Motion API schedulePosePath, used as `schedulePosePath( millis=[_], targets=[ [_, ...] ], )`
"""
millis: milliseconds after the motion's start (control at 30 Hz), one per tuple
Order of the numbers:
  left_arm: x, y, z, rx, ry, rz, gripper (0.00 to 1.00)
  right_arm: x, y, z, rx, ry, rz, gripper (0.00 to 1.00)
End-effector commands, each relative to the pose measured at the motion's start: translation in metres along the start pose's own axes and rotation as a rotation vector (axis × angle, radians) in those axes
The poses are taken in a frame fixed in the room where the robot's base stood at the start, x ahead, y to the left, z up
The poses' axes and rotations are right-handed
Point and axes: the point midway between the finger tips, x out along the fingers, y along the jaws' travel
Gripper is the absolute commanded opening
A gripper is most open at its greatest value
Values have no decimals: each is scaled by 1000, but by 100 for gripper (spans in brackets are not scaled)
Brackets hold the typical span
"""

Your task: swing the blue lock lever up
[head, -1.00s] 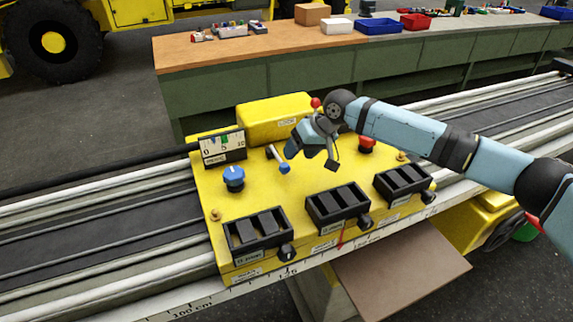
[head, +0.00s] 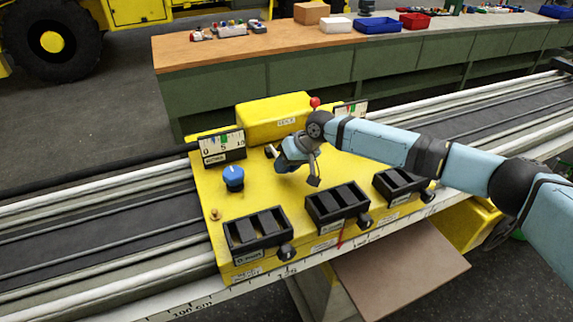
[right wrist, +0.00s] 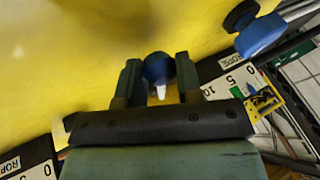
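The blue lock lever stands on the yellow control box (head: 212,190). In the head view my right gripper (head: 284,164) covers its blue end, and only its pale pivot end (head: 271,151) shows. In the right wrist view the lever's round blue knob (right wrist: 157,67) lies between the two fingers of my right gripper (right wrist: 158,72). The fingers are apart, one on each side of the knob, with little room. I cannot tell whether they touch it. My left gripper is in neither view.
A blue dial knob (head: 234,178) is left of the lever, also in the right wrist view (right wrist: 260,34). A gauge (head: 222,148) stands behind it. Several black switch blocks (head: 258,232) line the box's front. A red-topped stick (head: 315,102) rises behind my wrist.

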Motion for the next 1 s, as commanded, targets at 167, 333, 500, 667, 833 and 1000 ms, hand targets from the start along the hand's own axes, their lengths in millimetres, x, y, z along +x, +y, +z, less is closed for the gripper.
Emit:
schedulePosePath(
  millis=[167, 333, 500, 667, 833, 1000],
  targets=[
    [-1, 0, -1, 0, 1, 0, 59, -1, 0, 0, 2, -2, 0, 0],
    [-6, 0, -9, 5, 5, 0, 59, -6, -2, -3, 17, -33, 0, 0],
    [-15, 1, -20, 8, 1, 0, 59, -15, -7, -9, 52, -111, -1, 0],
    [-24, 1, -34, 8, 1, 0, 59, -24, -12, -17, 100, -219, -2, 0],
    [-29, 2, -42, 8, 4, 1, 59, -31, -15, -26, 152, -338, -3, 0],
    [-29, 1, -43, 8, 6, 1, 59, -35, -17, -34, 197, -440, -2, 0]
  ],
)
